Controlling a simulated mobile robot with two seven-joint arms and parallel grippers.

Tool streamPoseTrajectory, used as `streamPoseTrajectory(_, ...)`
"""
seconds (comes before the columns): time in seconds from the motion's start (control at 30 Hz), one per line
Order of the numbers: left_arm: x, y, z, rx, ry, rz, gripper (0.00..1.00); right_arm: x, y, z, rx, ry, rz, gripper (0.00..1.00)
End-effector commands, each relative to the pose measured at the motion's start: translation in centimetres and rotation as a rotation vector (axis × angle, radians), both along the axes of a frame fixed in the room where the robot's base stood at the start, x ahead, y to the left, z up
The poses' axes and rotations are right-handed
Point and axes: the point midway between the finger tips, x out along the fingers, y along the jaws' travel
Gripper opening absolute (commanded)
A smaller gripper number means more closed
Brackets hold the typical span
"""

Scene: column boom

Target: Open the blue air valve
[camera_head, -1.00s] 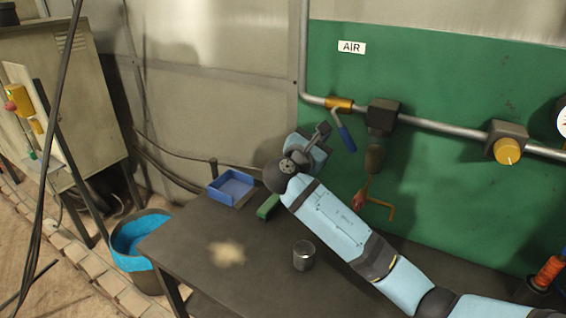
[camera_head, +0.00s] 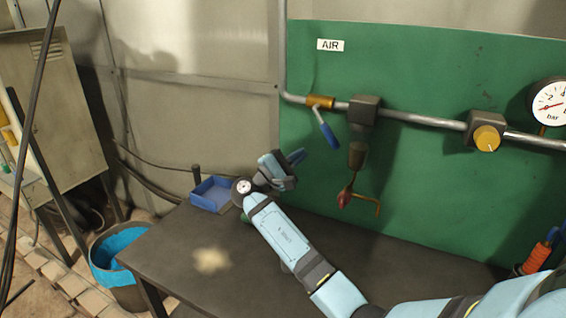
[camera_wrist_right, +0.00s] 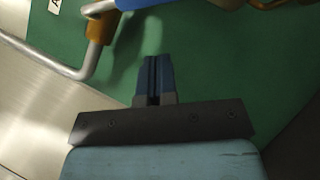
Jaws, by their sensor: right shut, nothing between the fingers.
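The air valve has a brass body (camera_head: 321,102) on the grey pipe, under the AIR sign. Its blue handle (camera_head: 328,133) slants down and to the right from the body, at an angle to the pipe. My right gripper (camera_head: 298,156) is below and left of the handle in the head view, apart from it in the picture. In the right wrist view my right gripper's fingers (camera_wrist_right: 153,75) are together with nothing between them. The blue handle (camera_wrist_right: 140,3) shows only partly at that view's top edge, beyond the fingertips, near the brass body (camera_wrist_right: 100,27). My left gripper is not seen.
The green panel (camera_head: 420,190) stands behind the pipe (camera_head: 420,120). A yellow knob (camera_head: 487,138), a pressure gauge (camera_head: 553,103) and a hanging red-tipped fitting (camera_head: 346,197) are to the right. Below is a dark table (camera_head: 190,285) with a blue bin (camera_head: 212,194).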

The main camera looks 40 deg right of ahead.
Motion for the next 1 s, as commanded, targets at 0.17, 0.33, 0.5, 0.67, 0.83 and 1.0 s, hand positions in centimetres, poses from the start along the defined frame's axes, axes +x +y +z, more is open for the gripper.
streamPoseTrajectory(0.17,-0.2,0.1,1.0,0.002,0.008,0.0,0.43,-0.9,-2.8,1.8,-0.002,0.0,0.001,0.0)
streamPoseTrajectory(0.33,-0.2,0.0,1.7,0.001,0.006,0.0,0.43,-2.2,-3.8,2.8,0.001,0.0,0.001,0.0)
streamPoseTrajectory(0.5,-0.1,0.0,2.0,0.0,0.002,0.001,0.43,-2.7,-4.1,3.0,0.0,0.001,0.001,0.0)
streamPoseTrajectory(0.67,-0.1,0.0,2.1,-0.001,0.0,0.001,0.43,-2.7,-4.2,3.0,0.0,0.001,0.001,0.0)
streamPoseTrajectory(0.83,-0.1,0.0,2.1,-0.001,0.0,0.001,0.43,-2.7,-4.2,3.0,0.0,0.003,0.001,0.0)
streamPoseTrajectory(1.0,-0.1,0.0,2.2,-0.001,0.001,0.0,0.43,-2.7,-4.6,3.1,-0.007,0.015,0.001,0.0)
